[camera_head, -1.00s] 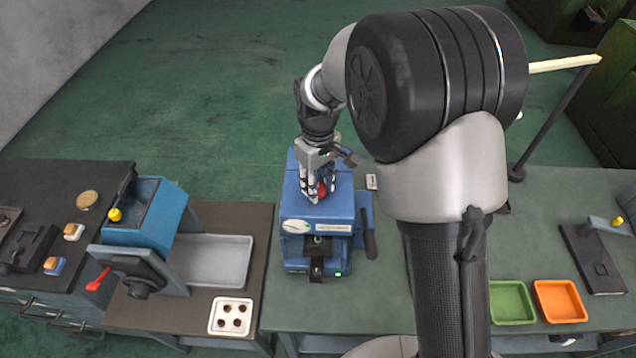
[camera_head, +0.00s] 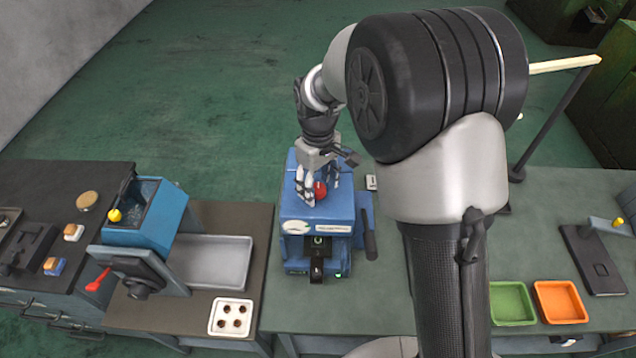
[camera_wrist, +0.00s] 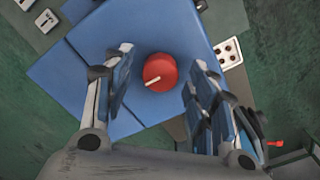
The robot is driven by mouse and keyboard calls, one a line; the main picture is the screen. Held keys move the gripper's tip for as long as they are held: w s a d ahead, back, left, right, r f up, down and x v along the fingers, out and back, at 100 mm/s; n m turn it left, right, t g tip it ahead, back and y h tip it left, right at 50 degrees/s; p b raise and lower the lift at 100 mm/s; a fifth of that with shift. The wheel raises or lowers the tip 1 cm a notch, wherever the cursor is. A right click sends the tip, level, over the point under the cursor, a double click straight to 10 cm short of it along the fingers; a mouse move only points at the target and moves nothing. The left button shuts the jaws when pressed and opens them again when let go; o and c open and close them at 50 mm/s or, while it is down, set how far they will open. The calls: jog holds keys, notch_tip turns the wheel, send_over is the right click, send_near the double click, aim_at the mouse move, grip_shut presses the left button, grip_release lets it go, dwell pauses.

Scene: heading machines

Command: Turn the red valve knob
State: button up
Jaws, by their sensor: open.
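The red valve knob (camera_wrist: 160,72) sits on the flat top of the blue machine (camera_wrist: 85,75). It is round, with a pale pointer line across part of its top. In the head view the knob (camera_head: 320,190) shows between the fingers, on top of the blue machine (camera_head: 340,212). My gripper (camera_head: 318,192) points down over the machine. In the wrist view my gripper (camera_wrist: 155,88) is open, with one finger on each side of the knob and a visible gap to both. The knob is not gripped.
A dark lever (camera_head: 369,240) stands at the machine's right side. A white tray with several holes (camera_head: 231,317) and a grey tray (camera_head: 215,262) lie to the left. Green (camera_head: 512,320) and orange (camera_head: 560,318) trays lie to the right. Bare table surrounds the machine's front.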

aim_at(321, 190)
notch_tip(321, 190, up, 12)
dwell(0.7)
jog(key=shift+d, duration=0.1)
jog(key=s+d+f+m+t+b, duration=0.25)
jog(key=s+d+m+b, duration=0.25)
jog(key=s+d+b, duration=0.65)
jog(key=s+d+f+m+t+b, duration=0.2)
jog(key=s+f+m+b, duration=0.1)
jog(key=s+f+b, duration=0.5)
jog(key=s+f, duration=0.3)
jog(key=s, duration=0.3)
jog(key=shift+s+d+f+m, duration=0.25)
jog(key=shift+d+f+m, duration=0.1)
jog(key=shift+f+m, duration=0.05)
jog(key=shift+c, duration=0.5)
